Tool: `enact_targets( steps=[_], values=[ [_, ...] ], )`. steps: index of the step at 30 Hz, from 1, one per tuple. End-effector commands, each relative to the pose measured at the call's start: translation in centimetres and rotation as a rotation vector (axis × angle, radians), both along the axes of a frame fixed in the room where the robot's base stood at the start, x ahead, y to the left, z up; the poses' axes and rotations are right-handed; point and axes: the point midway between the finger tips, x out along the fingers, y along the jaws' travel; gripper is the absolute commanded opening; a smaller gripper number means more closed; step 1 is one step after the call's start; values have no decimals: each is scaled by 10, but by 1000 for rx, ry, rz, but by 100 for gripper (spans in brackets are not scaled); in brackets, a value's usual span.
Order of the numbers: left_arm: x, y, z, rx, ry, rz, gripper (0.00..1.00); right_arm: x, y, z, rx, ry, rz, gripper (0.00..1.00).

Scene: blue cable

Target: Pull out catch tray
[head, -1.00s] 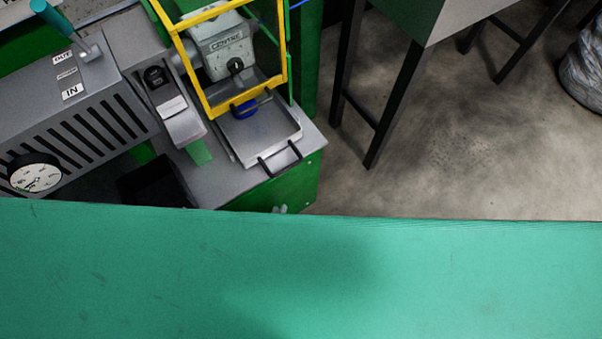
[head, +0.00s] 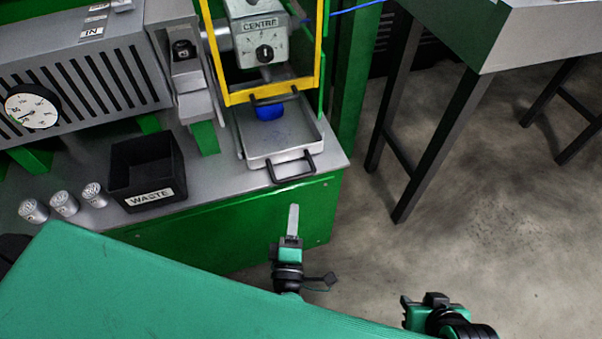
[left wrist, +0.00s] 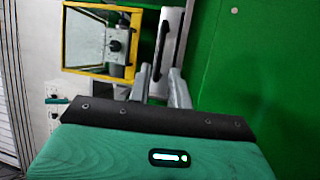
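The catch tray (head: 256,150) is a shallow grey metal tray with a black bar handle (head: 291,166) on its front edge. It sits on the machine's bench, beneath the yellow-framed guard. In the left wrist view the tray (left wrist: 174,24) and its handle (left wrist: 162,50) show just beyond the fingertips. My left gripper (head: 293,207) is below and in front of the handle, apart from it. Its two fingers are spread with nothing between them in the left wrist view (left wrist: 160,75). My right gripper (head: 406,304) is low, at bottom right; its fingers are not clear.
The yellow guard frame (head: 272,93) stands over the rear of the tray. A black waste bin (head: 146,172) and several small weights (head: 64,203) are on the bench to the left. A grey table (head: 535,38) on dark legs stands right. Open floor (head: 460,210) lies in front.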

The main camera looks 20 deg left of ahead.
Motion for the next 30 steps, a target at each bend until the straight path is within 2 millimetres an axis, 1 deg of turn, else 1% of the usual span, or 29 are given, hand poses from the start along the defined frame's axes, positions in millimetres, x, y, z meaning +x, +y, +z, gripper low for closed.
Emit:
enact_targets(
  steps=[9, 15, 18, 21, 30],
  values=[
    [66, 12, 13, 0, -4, 1, 21, -3, -4, 2, -11, 26, -6, 36],
    [99, 19, 18, 1, -2, 0, 21, -5, -6, 3, -17, 38, -10, 36],
    [110, 21, 20, 1, -2, -1, 21, -6, -7, 3, -19, 43, -10, 36],
    [116, 22, 20, 1, 0, -2, 21, -7, -7, 3, -20, 48, -10, 36],
    [119, 23, 20, 2, 1, -2, 21, -7, -8, 3, -22, 50, -12, 36]
  ],
)
